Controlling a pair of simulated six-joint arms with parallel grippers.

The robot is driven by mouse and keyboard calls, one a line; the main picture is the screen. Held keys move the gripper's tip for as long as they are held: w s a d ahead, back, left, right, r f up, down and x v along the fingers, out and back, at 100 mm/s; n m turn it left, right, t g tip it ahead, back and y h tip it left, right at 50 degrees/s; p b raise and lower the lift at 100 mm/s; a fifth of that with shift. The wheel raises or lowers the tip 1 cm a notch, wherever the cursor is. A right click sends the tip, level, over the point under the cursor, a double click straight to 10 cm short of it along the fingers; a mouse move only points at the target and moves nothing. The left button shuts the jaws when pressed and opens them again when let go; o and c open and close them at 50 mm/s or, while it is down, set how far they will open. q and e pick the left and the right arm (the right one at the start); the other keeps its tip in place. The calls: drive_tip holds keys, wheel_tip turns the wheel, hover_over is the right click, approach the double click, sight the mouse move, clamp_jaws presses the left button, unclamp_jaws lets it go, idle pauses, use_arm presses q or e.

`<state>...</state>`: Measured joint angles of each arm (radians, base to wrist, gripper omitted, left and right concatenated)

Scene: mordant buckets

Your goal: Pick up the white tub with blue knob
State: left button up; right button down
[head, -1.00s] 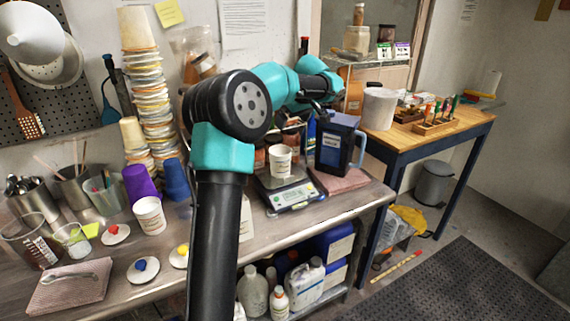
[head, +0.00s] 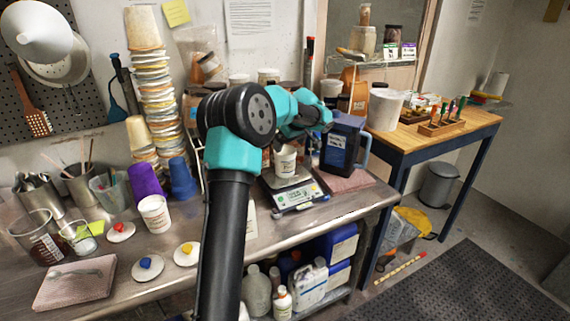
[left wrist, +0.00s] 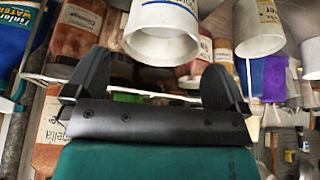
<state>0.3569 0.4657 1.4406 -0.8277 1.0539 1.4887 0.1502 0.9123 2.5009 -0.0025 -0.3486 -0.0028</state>
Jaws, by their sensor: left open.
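A white tub (head: 285,160) with a small label stands on the scale, with no knob showing on it. Another white tub (head: 155,213) stands open on the steel bench at the left. A flat white lid with a blue knob (head: 147,266) lies on the bench in front of it. My left gripper (head: 320,117) is open and empty, above and to the right of the scale tub. In the left wrist view the scale tub (left wrist: 160,38) shows beyond the open fingers, apart from them, and the bench tub (left wrist: 258,28) is at the right. My right gripper is not in view.
The blue jug (head: 343,146) stands right of the scale (head: 297,194). Lids with red (head: 118,230) and yellow (head: 187,252) knobs lie at the left. Jars crowd behind the scale. A folded pink cloth (head: 75,283) lies at the front left.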

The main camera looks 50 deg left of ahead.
sight(285, 152)
use_arm(q)
drive_tip(key=shift+a+f, duration=0.15)
drive_tip(key=shift+f, duration=0.25)
drive_tip(key=shift+x, duration=2.6)
drive_tip(key=shift+s, duration=0.1)
drive_tip(key=c, duration=0.8)
drive_tip(key=shift+r, duration=0.1)
